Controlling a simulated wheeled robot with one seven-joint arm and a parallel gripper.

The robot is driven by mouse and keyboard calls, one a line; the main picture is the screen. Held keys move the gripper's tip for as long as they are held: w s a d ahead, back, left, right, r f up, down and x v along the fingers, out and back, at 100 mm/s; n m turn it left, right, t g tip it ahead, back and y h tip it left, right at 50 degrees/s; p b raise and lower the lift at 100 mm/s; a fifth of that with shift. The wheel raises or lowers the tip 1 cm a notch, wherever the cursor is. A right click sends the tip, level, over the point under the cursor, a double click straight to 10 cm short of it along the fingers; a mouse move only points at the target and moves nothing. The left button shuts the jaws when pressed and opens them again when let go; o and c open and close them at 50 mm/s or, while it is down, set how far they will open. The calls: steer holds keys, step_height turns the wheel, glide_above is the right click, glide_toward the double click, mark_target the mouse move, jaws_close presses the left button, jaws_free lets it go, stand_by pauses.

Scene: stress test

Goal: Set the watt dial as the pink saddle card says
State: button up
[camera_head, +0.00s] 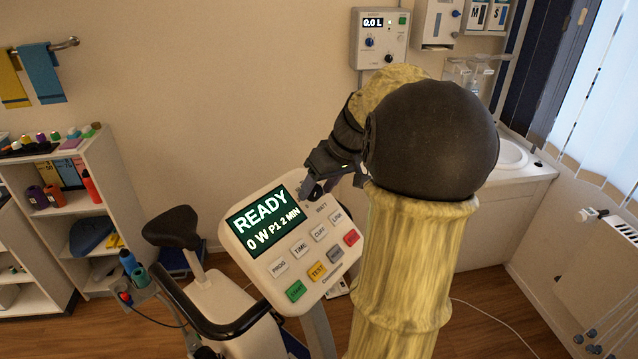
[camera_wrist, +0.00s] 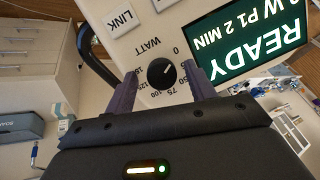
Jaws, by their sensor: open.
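The watt dial (camera_wrist: 162,73) is a black round knob on the bike's white console (camera_head: 239,239), with a printed scale from 0 up to about 150. Its white mark points toward the 0. The console screen (camera_head: 263,221) reads READY, 0 W P1 2 MIN. My gripper (camera_wrist: 163,74) is open, one finger on each side of the knob; I cannot tell whether they touch it. The black saddle (camera_head: 172,228) shows no pink card from here.
Below the dial are PROG, TIME, CUFF and LINK keys (camera_head: 337,217), with green, yellow, grey and red buttons (camera_head: 352,237). Black handlebars (camera_head: 215,325) flank the console. A shelf (camera_head: 110,195) stands left; a wall unit (camera_head: 381,38) reads 0.0 L.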

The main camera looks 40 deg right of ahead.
steer(key=shift+s+r, duration=0.1)
steer(key=shift+s, duration=0.05)
steer(key=c, duration=1)
steer(key=shift+o, duration=0.2)
